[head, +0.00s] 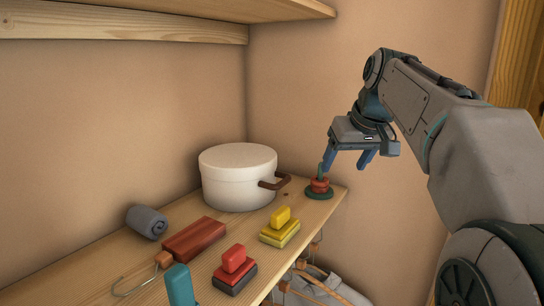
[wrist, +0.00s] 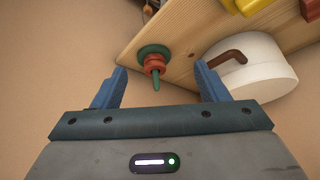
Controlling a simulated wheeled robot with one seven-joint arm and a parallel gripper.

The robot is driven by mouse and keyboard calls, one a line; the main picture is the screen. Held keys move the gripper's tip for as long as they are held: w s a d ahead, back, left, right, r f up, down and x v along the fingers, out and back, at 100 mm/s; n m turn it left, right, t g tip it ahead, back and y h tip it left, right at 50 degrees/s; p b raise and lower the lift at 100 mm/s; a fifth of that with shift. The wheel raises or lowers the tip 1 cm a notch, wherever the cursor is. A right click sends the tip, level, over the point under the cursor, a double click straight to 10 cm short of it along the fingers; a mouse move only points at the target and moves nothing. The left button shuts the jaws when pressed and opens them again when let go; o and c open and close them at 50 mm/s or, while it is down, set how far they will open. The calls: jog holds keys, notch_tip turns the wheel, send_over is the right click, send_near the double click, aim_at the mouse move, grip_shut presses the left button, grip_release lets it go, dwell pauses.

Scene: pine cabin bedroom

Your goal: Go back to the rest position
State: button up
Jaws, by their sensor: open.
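My gripper (head: 347,160) is open and empty above the right end of the wooden shelf (head: 96,284). Its blue fingers are spread apart. Just below it stands a small green peg on a round green base with red-orange rings (head: 319,187). In the wrist view the ringed peg (wrist: 154,64) shows between the two fingertips of my gripper (wrist: 162,80), apart from both. In the head view one finger overlaps the peg's top, and I cannot tell the exact gap from there.
A white pot (head: 237,178) with a brown handle stands left of the peg. A yellow block piece (head: 280,228), a red block piece (head: 235,270), a dark red wooden piece (head: 194,240), a grey roll (head: 147,222) and a teal object (head: 179,284) share the shelf. An upper shelf (head: 130,27) hangs above.

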jog(key=s+a+f+m+g+h, duration=0.1)
jog(key=s+a+f+m, duration=0.1)
jog(key=s+f, duration=2.2)
jog(key=shift+f+g+h, duration=0.25)
jog(key=shift+g+h, duration=0.05)
jog(key=shift+g, duration=0.1)
